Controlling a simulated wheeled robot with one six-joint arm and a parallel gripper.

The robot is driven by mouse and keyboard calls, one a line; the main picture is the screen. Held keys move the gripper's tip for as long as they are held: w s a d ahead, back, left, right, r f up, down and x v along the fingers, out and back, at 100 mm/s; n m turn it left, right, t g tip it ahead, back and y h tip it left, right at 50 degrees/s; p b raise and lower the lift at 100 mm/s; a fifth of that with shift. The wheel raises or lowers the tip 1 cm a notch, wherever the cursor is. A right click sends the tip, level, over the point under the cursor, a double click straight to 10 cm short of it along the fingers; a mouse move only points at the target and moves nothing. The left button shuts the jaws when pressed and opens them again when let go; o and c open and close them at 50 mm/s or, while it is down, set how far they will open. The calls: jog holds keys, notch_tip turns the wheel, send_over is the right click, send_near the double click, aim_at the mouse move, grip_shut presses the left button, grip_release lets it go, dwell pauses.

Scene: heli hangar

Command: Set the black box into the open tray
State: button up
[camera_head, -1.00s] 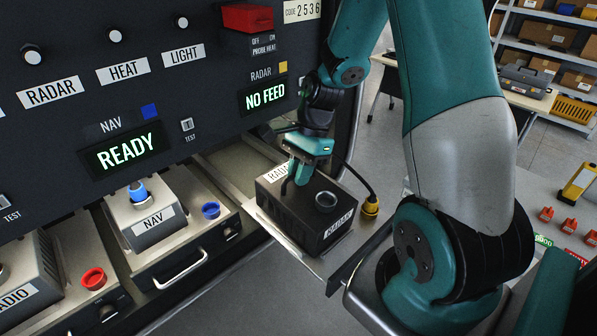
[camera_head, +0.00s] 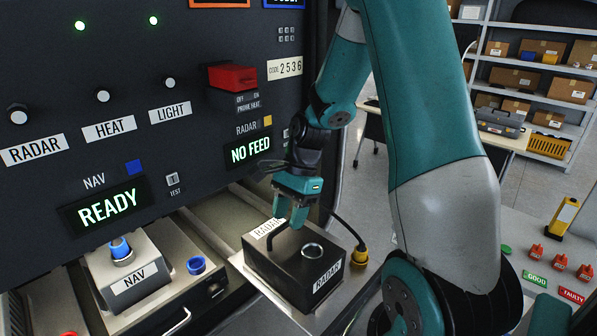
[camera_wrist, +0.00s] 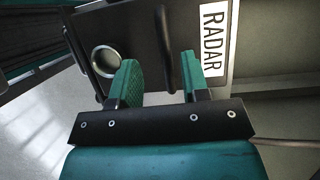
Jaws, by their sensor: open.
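The black box (camera_head: 290,268), labelled RADAR, sits upright in the pulled-out open tray (camera_head: 265,291) below the panel. Its top has a handle (camera_head: 272,234) and a round silver-rimmed port. My gripper (camera_head: 292,222) is open just above the box top, by the handle. In the wrist view my open fingers (camera_wrist: 157,78) point at the box (camera_wrist: 138,28), with the dark handle (camera_wrist: 165,50) showing between them and no grip on it. Whether the fingertips still reach down around the handle is hard to tell.
A yellow cable plug (camera_head: 358,257) hangs right of the box. The NAV unit (camera_head: 127,272) stands left in its own bay. The panel (camera_head: 60,110) rises close behind, its radar display (camera_head: 250,151) reading NO FEED. A bench (camera_head: 520,258) with red parts is right.

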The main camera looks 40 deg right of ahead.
jog(key=v, duration=1.4)
jog(key=shift+r, duration=0.4)
